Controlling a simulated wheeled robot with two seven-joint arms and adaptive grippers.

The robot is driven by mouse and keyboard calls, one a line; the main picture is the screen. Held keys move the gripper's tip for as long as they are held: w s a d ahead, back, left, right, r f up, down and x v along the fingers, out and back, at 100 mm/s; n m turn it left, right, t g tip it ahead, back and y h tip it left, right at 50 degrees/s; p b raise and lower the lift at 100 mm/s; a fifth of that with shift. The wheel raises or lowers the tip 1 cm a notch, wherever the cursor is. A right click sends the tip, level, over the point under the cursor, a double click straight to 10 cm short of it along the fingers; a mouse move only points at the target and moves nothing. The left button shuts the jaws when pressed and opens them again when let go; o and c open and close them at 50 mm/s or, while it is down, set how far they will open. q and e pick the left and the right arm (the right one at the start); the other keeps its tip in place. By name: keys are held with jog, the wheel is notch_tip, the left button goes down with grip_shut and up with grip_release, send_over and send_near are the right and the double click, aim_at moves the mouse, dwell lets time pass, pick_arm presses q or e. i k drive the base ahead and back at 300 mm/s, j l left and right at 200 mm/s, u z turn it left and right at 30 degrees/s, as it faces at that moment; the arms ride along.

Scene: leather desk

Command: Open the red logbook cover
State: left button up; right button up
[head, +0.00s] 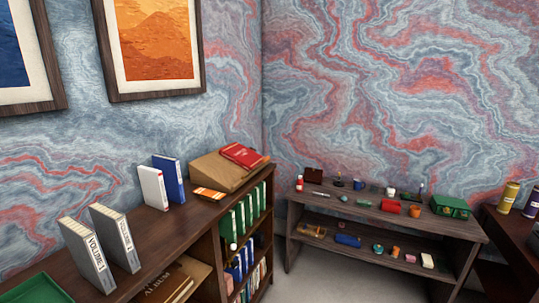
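A red book (241,155), which looks like the red logbook, lies on a slanted wooden stand (217,172) at the far right end of the bookcase top. It appears closed, with its cover facing up. Small lettering shows on the cover but is too small to read. Neither of my grippers is in view, so nothing of mine touches the book.
On the bookcase top (165,220) stand two grey volumes (88,254), a white book (153,187), a blue book (169,179), a small orange item (209,194) and a green tray (38,289). A side table (345,207) holds many small objects. Grey floor shows below it.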

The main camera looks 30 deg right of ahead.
aim_at(247, 156)
jog(key=j+z, duration=0.1)
jog(key=z, duration=0.3)
jog(key=j+z, duration=0.15)
jog(key=z, duration=0.25)
jog(key=i+l+z, duration=0.1)
jog(key=i+l, duration=0.65)
jog(key=i+l+z, duration=0.1)
jog(key=i+l, duration=0.55)
jog(key=i, duration=0.25)
